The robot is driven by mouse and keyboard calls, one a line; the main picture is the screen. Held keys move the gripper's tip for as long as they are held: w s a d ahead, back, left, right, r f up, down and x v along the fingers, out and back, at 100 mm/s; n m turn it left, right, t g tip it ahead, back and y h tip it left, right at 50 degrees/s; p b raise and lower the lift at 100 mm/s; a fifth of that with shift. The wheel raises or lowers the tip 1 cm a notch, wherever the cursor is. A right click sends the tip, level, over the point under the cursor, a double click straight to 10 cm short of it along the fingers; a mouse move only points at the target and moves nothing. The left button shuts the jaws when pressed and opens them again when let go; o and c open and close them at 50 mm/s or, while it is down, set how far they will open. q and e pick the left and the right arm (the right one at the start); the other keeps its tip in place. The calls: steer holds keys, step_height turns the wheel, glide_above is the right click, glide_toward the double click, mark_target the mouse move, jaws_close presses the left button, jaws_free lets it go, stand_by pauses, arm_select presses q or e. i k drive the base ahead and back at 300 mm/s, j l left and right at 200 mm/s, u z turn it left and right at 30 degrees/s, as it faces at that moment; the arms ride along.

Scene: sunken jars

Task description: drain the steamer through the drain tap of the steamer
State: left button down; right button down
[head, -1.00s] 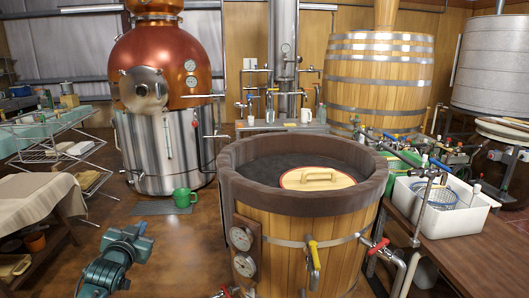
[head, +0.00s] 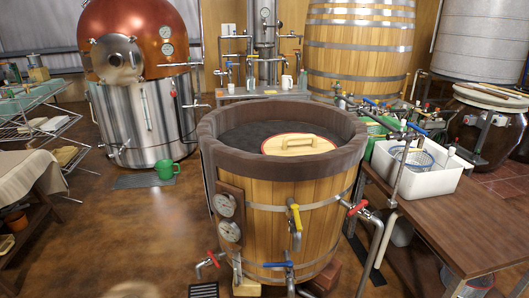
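The wooden tub (head: 265,205), which I take to be the steamer, stands in the middle, with a dark rim and a dark surface inside. A round pale lid (head: 297,144) with a handle and red edge lies inside it. Several taps are on it: a yellow-handled tap (head: 295,217) on the front, a red-handled tap (head: 357,208) at the right, a blue-handled tap (head: 277,265) at the bottom front and a red-handled tap (head: 213,258) at the lower left. No label shows which is the drain tap. Neither of my grippers is in view.
A dark slotted grate (head: 203,291) lies on the floor below the lower left tap. A wooden table (head: 440,215) with a white tub (head: 420,170) stands close at the right.

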mark_target(209, 252)
steer(key=i+j+z, duration=0.4)
steer(key=j, duration=0.2)
steer(key=j+z, duration=0.2)
steer(key=i+j+z, duration=0.1)
steer(key=i, duration=0.4)
steer(key=i+j+z, duration=0.15)
steer(key=i+j, duration=0.2)
steer(key=i, duration=0.1)
